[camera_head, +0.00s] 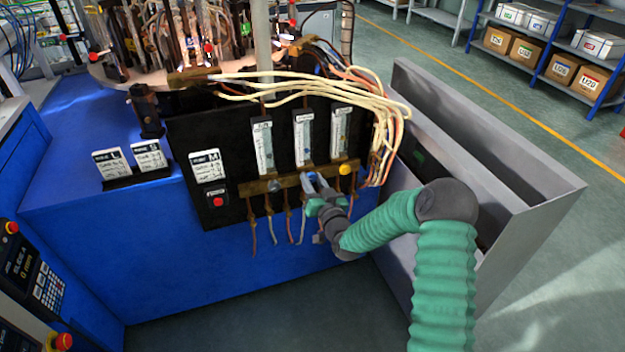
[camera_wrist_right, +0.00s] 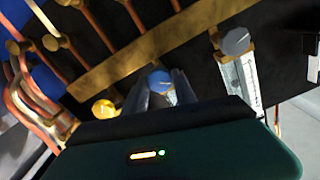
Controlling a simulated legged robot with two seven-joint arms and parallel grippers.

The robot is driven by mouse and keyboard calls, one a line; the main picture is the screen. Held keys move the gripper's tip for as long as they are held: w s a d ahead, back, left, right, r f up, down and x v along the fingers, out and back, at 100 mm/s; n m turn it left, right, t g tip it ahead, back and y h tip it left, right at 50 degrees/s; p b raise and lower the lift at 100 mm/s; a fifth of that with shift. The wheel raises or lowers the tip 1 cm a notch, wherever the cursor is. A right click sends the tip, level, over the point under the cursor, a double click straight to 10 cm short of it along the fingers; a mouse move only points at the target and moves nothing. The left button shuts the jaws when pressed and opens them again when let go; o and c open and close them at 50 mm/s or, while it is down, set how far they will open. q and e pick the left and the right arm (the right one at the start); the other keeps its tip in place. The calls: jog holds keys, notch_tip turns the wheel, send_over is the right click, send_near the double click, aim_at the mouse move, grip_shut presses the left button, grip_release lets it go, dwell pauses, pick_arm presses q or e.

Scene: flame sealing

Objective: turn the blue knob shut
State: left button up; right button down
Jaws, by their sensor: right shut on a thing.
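The blue knob (camera_wrist_right: 159,81) is on the brass bar (camera_wrist_right: 150,44) of the black panel, between a yellow knob (camera_wrist_right: 104,108) and a grey knob (camera_wrist_right: 235,41). My right gripper (camera_head: 313,182) reaches the brass bar from the right and front. In the wrist view its two fingers lie on either side of the blue knob, shut on it. In the head view the gripper hides most of the blue knob. My left gripper is in neither view.
The yellow knob (camera_head: 345,169) and grey knob (camera_head: 274,185) flank the gripper closely. Flow tubes (camera_head: 303,138) rise above the bar and copper pipes hang below. Pale hoses (camera_head: 385,105) arch at the panel's right. A red button (camera_head: 218,201) is at left; a grey bin (camera_head: 520,195) stands right.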

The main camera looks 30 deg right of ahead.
jog(key=m+p, duration=0.1)
jog(key=m, duration=0.4)
jog(key=shift+d+m+p, duration=0.15)
jog(key=shift+m+p, duration=0.15)
jog(key=m, duration=0.2)
jog(key=m+p, duration=0.1)
jog(key=m, duration=0.2)
jog(key=shift+s+d+f+m, duration=0.1)
jog(key=shift+f+m, duration=0.05)
jog(key=shift+m, duration=0.15)
jog(key=c, duration=1.4)
grip_release()
jog(key=shift+c, duration=0.2)
jog(key=o, duration=0.4)
